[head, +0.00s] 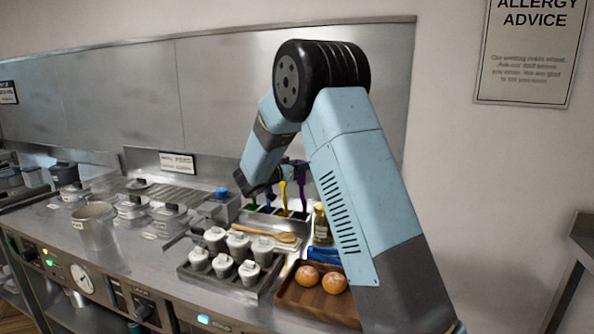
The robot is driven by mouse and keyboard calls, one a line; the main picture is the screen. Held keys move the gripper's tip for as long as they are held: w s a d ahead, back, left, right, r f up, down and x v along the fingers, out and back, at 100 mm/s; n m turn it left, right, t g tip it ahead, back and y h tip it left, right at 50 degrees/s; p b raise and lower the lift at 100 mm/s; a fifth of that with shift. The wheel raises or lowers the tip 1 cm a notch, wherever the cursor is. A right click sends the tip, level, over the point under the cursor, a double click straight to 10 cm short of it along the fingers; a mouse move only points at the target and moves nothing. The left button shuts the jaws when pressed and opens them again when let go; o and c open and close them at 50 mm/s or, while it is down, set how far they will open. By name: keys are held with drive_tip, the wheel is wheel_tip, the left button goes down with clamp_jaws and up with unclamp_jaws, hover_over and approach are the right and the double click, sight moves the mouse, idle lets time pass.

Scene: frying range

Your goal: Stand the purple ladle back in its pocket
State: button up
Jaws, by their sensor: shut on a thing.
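The purple ladle (302,190) is upright at the right end of a row of ladles, in the middle of the head view. My gripper (296,167), small and dark, is at the top of its handle and shut on it. The ladle's lower end is over or in the right end of the pocketed holder (277,212); I cannot tell which. A yellow ladle (283,193), a blue ladle (268,197) and a green ladle (251,202) stand to its left. My arm hides part of the space to the right.
A tray of lidded pots (228,293) and a wooden spoon (272,234) lie in front of the holder. A bottle (321,224) stands right of it. A wooden tray (300,305) holds two round buns. The steel back wall is close behind.

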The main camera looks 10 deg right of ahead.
drive_tip(key=shift+f, duration=0.55)
drive_tip(key=o, duration=1)
drive_tip(key=shift+f, duration=0.1)
